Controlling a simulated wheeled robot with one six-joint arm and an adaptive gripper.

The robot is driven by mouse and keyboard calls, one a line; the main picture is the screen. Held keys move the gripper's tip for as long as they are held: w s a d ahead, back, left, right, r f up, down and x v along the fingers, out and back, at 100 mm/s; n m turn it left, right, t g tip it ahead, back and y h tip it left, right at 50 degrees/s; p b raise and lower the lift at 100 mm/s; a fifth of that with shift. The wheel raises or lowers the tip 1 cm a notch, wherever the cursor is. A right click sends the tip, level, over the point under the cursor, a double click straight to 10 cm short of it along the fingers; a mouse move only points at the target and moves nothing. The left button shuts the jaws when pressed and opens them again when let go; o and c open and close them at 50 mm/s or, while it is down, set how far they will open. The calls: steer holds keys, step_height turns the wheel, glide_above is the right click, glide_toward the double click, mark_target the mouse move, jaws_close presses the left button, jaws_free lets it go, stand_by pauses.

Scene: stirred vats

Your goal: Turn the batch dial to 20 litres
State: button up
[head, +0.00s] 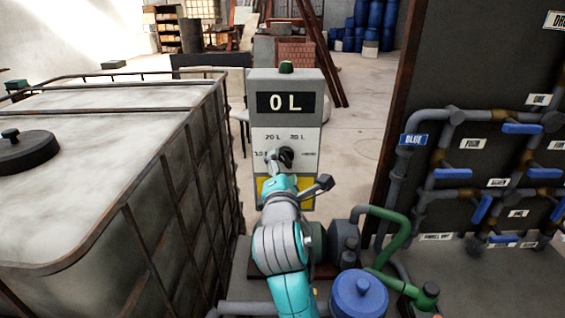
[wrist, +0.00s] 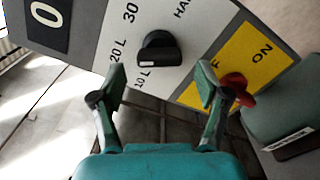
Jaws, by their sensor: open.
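The batch dial (wrist: 160,48) is a round black knob with a raised grip on a white plate, ringed by labels for 10 L, 20 L, 30 and more. It sits on a grey control post (head: 252,95) whose display (head: 286,103) reads 0 L. My gripper (wrist: 161,84) is open and empty, its fingers spread short of the dial, which shows beyond and between them. In the head view my gripper (head: 279,163) partly covers the dial (head: 286,155). I cannot tell exactly which label the dial points to.
A yellow plate (wrist: 248,60) marked ON carries a red knob (wrist: 236,80) close to my right finger. A caged white tank (head: 100,150) stands left. Pipes with blue valve handles (head: 452,174) stand right. A blue-topped drum (head: 358,292) and green pipe (head: 400,230) are low in front.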

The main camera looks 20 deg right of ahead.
steer(key=v, duration=0.8)
steer(key=shift+s, duration=0.4)
steer(key=shift+a, duration=0.1)
steer(key=s+d+f+m+g+y, duration=0.1)
steer(key=s+f+m+y, duration=0.2)
steer(key=s+f, duration=0.7)
steer(key=s+d+f+m+y, duration=0.1)
steer(key=s+f+m+y, duration=0.15)
steer(key=s+f, duration=0.75)
steer(key=s+d+f+m, duration=0.1)
steer(key=s+f+m, duration=0.2)
steer(key=s+m, duration=0.4)
steer(key=s+d+f+m+g, duration=0.1)
steer(key=s+f+m, duration=0.3)
steer(key=s, duration=1.2)
steer(key=m, duration=0.4)
steer(key=shift+s+f, duration=0.2)
steer(key=shift+s, duration=0.05)
